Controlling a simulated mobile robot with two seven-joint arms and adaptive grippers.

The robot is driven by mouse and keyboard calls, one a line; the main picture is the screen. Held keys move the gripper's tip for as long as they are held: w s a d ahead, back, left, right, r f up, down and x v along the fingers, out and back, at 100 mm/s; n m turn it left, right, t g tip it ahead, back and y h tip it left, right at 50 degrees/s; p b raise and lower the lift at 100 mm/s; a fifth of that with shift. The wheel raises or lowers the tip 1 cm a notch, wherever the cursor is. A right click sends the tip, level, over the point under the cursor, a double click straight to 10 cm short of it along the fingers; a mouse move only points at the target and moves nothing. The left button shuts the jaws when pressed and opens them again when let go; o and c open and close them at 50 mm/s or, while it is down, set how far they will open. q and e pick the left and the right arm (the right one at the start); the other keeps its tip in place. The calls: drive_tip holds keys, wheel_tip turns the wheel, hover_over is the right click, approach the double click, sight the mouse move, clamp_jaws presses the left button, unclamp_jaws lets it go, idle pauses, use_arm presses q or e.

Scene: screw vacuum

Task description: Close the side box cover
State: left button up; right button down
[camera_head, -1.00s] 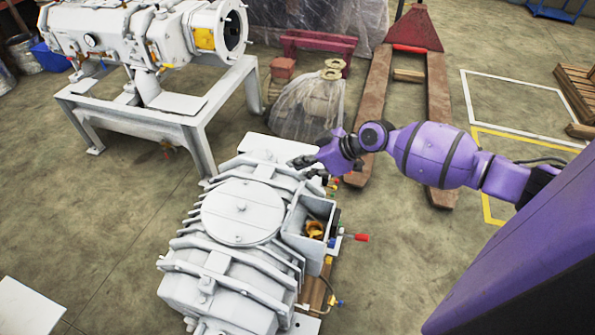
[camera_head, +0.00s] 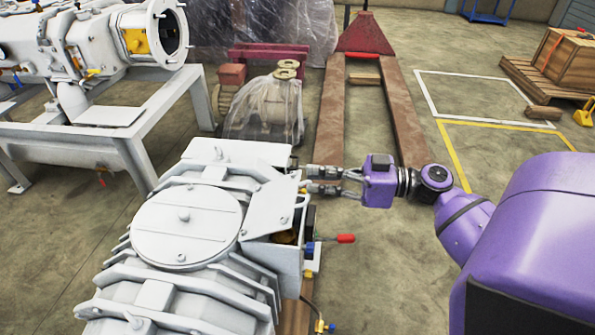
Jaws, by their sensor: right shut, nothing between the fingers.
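The side box (camera_head: 271,257) is fixed to the right side of the white vacuum machine (camera_head: 185,222). Its cover (camera_head: 270,207) is a flat white plate with small holes, tilted over the box. A dark gap with a bit of the yellowish inside shows below the cover's right edge. My right gripper (camera_head: 310,180) comes in from the right, just beside the cover's upper right corner. It is shut and empty; I cannot tell if its fingertips touch the cover. My left gripper is out of view.
A red-handled valve (camera_head: 345,239) sticks out to the right of the box. Behind are a plastic-wrapped part (camera_head: 266,108), a pallet jack (camera_head: 345,110) and another white machine on a frame (camera_head: 165,110).

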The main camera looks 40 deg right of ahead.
use_arm(q)
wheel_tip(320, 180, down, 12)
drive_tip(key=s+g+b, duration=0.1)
drive_tip(key=b, duration=0.9)
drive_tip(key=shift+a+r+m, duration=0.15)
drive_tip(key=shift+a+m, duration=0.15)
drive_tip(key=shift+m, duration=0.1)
use_arm(e)
drive_tip(key=s+d+f+t+y, duration=0.1)
drive_tip(key=s+d+f, duration=0.2)
drive_tip(key=f, duration=0.9)
drive_tip(key=shift+s+y, duration=0.3)
drive_tip(key=shift+y, duration=0.1)
drive_tip(key=shift+d, duration=0.1)
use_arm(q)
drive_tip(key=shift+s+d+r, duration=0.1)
use_arm(e)
drive_tip(key=shift+r, duration=0.1)
